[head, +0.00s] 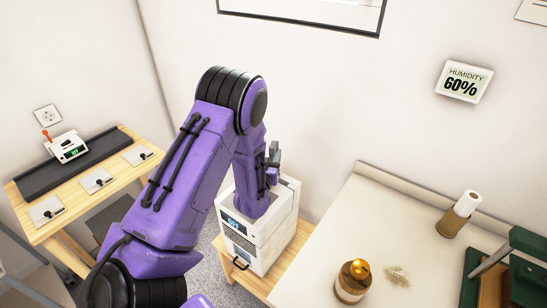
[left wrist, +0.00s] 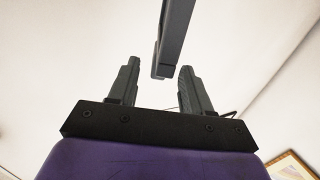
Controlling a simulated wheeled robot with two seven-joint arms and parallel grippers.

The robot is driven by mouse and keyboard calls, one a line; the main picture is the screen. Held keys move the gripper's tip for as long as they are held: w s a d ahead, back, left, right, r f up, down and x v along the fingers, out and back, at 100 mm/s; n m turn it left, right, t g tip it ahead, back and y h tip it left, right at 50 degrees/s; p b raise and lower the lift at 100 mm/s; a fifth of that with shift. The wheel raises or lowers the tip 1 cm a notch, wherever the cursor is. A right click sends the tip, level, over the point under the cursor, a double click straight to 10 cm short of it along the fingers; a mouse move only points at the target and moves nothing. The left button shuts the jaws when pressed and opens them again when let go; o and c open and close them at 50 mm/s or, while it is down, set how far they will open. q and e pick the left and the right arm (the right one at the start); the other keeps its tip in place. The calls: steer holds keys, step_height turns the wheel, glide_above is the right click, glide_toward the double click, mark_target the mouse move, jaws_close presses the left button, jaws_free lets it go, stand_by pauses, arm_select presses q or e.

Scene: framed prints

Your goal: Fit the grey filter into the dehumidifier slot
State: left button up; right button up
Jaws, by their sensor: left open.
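My left gripper (head: 272,152) is by the dehumidifier's top, largely hidden by the arm. In the left wrist view the left gripper (left wrist: 159,66) is open, its two fingers apart. A dark grey bar-like piece (left wrist: 174,38) shows beyond and between the fingertips, apparently not clamped; I cannot tell whether it is the grey filter. My right gripper is not in view.
A wooden table (head: 30,207) with a dark mat and small devices stands left. A humidity panel (head: 463,82) reads 60%.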

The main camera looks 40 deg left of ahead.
mark_target(271, 151)
arm_select(q)
steer(key=x, duration=0.3)
steer(key=shift+w+p, duration=0.15)
steer(key=shift+p, duration=0.15)
jaws_close()
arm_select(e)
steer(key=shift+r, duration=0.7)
arm_select(q)
steer(key=shift+r, duration=0.1)
